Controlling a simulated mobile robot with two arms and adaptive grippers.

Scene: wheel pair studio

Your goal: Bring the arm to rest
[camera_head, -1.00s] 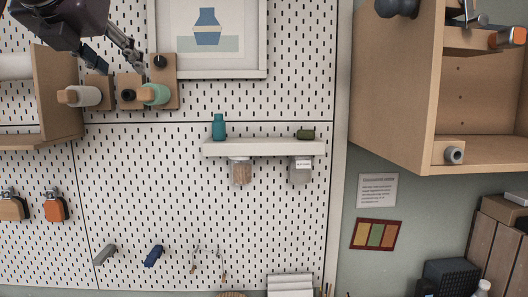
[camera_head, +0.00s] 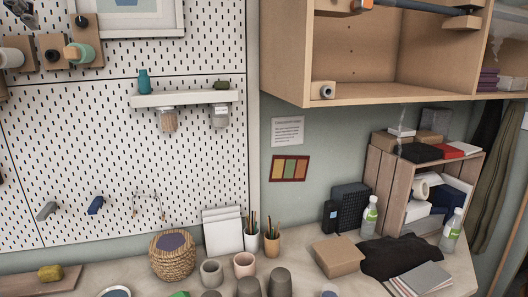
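Neither of my grippers shows in the head view now, so I cannot see whether they are open or shut. A dark bar (camera_head: 415,8) lies near the top edge, across the front of the open wooden cabinet (camera_head: 283,60). Its right end is by a wooden block (camera_head: 460,22). An orange part shows near its left end, cut off by the picture's top edge. A small grey ring-shaped piece (camera_head: 327,91) sits on a wooden block at the cabinet's lower left corner.
A white shelf (camera_head: 185,99) on the pegboard (camera_head: 60,130) bears a teal bottle (camera_head: 144,80). Below, the worktop (camera_head: 130,272) is crowded with a woven basket (camera_head: 173,262), cups, books and bottles. A wooden crate (camera_head: 387,185) stands at the right.

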